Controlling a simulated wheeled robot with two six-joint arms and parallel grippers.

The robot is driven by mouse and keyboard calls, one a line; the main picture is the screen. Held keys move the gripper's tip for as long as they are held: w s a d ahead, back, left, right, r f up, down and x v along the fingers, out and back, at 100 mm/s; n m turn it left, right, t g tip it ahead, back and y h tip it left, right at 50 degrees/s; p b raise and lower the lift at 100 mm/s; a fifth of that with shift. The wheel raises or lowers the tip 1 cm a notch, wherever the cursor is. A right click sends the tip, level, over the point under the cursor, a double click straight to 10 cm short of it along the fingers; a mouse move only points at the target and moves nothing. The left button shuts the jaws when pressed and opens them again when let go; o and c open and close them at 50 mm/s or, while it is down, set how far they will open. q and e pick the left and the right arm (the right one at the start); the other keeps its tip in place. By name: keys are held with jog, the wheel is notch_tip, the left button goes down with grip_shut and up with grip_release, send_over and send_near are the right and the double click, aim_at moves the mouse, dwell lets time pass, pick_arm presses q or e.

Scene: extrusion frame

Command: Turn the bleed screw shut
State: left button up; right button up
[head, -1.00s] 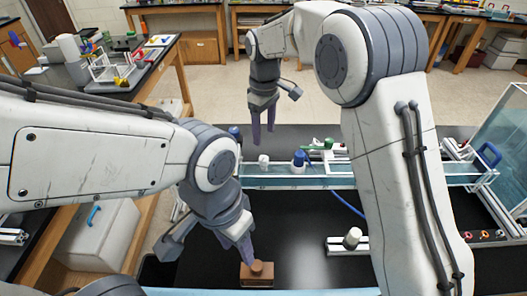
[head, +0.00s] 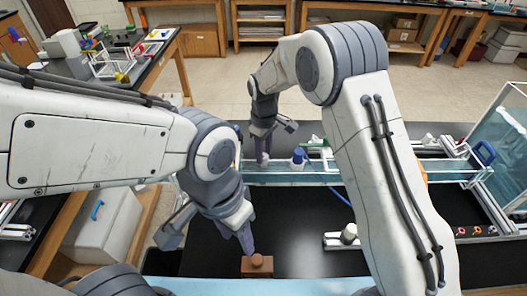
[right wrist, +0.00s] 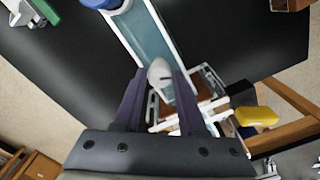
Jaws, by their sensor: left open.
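A small white knob (head: 263,161), which looks like the bleed screw, stands on the long light-blue channel (head: 358,172) in the head view. My right gripper (head: 263,150) points down at it. In the right wrist view the white knob (right wrist: 159,74) sits between the two fingertips of that gripper (right wrist: 160,70); the fingers look open, one on each side. Whether they touch the knob I cannot tell. My left gripper (head: 247,247) is open and empty, just above a brown block with a round top (head: 257,266).
A blue-capped part (head: 298,156) stands on the channel right of the knob, with a green part (head: 315,143) behind. A white cylinder on a bracket (head: 348,234) is nearer. A clear tank (head: 502,140) stands at the right. The black table (head: 300,225) is mostly clear in front.

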grip_shut()
jog(key=shift+m, duration=0.3)
jog(key=m, duration=0.2)
jog(key=shift+m+b, duration=0.35)
jog(key=shift+m, duration=0.05)
jog(key=m, duration=0.3)
jog(key=shift+m, duration=0.3)
jog(key=m, duration=0.6)
jog(key=shift+r+b, duration=0.1)
jog(key=shift+b, duration=0.3)
jog(key=shift+w+m, duration=0.1)
jog(key=shift+m, duration=0.2)
jog(key=o, duration=0.6)
grip_release()
